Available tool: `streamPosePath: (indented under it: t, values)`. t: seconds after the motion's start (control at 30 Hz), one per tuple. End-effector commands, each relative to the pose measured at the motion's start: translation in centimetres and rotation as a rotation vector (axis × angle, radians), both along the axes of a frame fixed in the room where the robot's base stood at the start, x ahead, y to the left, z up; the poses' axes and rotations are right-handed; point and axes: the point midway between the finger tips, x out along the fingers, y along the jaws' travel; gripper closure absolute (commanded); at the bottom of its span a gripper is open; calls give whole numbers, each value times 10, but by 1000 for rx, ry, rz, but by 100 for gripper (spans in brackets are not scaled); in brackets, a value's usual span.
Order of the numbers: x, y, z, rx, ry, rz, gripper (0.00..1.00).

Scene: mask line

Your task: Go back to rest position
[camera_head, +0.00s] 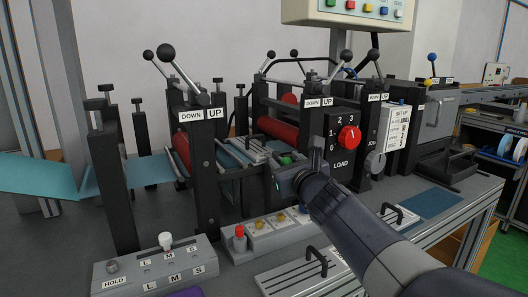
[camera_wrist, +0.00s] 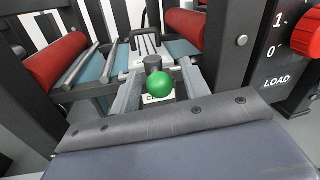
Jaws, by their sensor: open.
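My gripper (camera_head: 284,181) is at the end of my dark arm, which reaches in from the lower right in the head view. It is in front of the mask line machine (camera_head: 205,160), left of the red LOAD dial (camera_head: 349,138). It is open and I see nothing held in it. A green ball knob (camera_wrist: 160,83) on a short dark post is ahead in the wrist view. It also shows just behind my gripper in the head view (camera_head: 286,160).
A panel (camera_head: 365,10) hangs above. Free floor shows at right.

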Motion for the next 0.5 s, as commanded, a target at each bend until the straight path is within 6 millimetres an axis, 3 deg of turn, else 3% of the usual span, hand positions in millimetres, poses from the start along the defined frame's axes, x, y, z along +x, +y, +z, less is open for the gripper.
streamPosePath:
  t: [0.5]
  values:
    - [3,-6,5,0,3,123,56]
